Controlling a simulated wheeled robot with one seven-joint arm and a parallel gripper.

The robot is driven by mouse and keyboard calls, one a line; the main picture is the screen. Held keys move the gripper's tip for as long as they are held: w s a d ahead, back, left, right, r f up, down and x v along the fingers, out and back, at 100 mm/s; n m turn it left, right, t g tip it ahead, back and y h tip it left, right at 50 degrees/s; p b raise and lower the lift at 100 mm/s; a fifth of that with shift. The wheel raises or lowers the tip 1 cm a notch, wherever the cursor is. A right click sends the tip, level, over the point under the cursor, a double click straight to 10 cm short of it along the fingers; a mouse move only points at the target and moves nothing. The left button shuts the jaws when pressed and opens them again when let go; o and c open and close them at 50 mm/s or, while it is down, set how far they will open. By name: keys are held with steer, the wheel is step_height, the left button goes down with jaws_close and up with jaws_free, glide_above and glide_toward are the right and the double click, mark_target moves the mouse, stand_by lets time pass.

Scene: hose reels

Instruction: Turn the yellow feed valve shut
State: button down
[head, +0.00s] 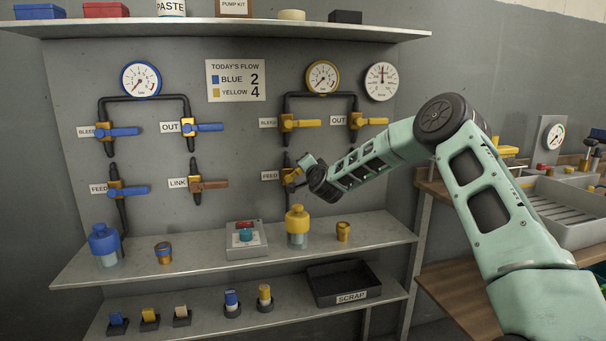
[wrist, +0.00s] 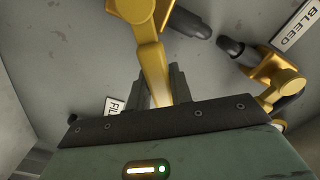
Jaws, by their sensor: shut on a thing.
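The yellow feed valve (head: 288,176) is on the grey back panel, right of its FEED label (head: 269,176) and below the yellow bleed valve (head: 287,122). My gripper (head: 297,172) is at it and hides much of its handle in the head view. In the wrist view the yellow feed handle (wrist: 153,62) runs down from the valve body between my fingers (wrist: 160,88), which are shut on it. The handle lies at a slant to the dark pipe stub (wrist: 188,23) there. Its exact angle is hard to tell.
The bleed handle (head: 310,124) and the yellow out valve (head: 356,121) are above my gripper. A yellow-capped bottle (head: 297,222) and a small brass cup (head: 343,232) stand on the shelf (head: 385,236) below. The brown-handled link valve (head: 208,184) is to the left.

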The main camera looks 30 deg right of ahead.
steer(key=f+m+b, duration=0.1)
steer(key=m+b, duration=0.1)
steer(key=d+f+m+b, duration=0.1)
steer(key=f+m+b, duration=0.1)
steer(key=b, duration=0.1)
steer(key=f+m+b, duration=0.1)
steer(key=m+b, duration=0.1)
steer(key=m, duration=0.1)
steer(key=shift+s+d+f+b, duration=0.25)
steer(key=shift+f+b, duration=0.05)
steer(key=shift+f, duration=0.1)
steer(key=c, duration=1.2)
jaws_free()
steer(key=shift+c, duration=0.2)
steer(key=v, duration=1.7)
steer(key=shift+s, duration=0.2)
